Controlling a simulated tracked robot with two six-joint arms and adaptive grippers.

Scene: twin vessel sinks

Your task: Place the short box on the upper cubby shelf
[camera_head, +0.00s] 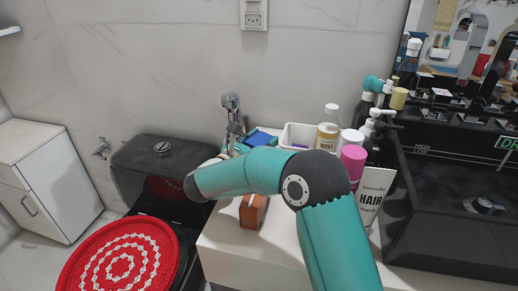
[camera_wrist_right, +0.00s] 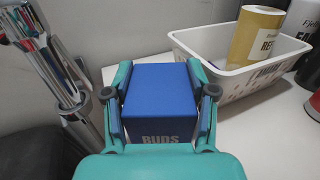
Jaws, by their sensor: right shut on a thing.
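A short blue box (camera_wrist_right: 160,96) marked BUDS sits between the fingers of my right gripper (camera_wrist_right: 158,100) in the right wrist view. The fingers press on its two sides. In the head view the blue box (camera_head: 262,137) shows partly behind my teal arm, above the back of the white counter near the wall. I cannot tell whether it touches the counter. My right gripper (camera_head: 250,143) is mostly hidden there by my own arm. My left gripper is not in view. I cannot make out the upper cubby shelf.
A white basket (camera_head: 298,134) with bottles stands right of the box. A metal holder of brushes (camera_head: 233,122) stands left. A brown block (camera_head: 253,212) is on the white counter (camera_head: 225,246). A black sink (camera_head: 450,200) is at right, a toilet with red cover (camera_head: 118,262) at left.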

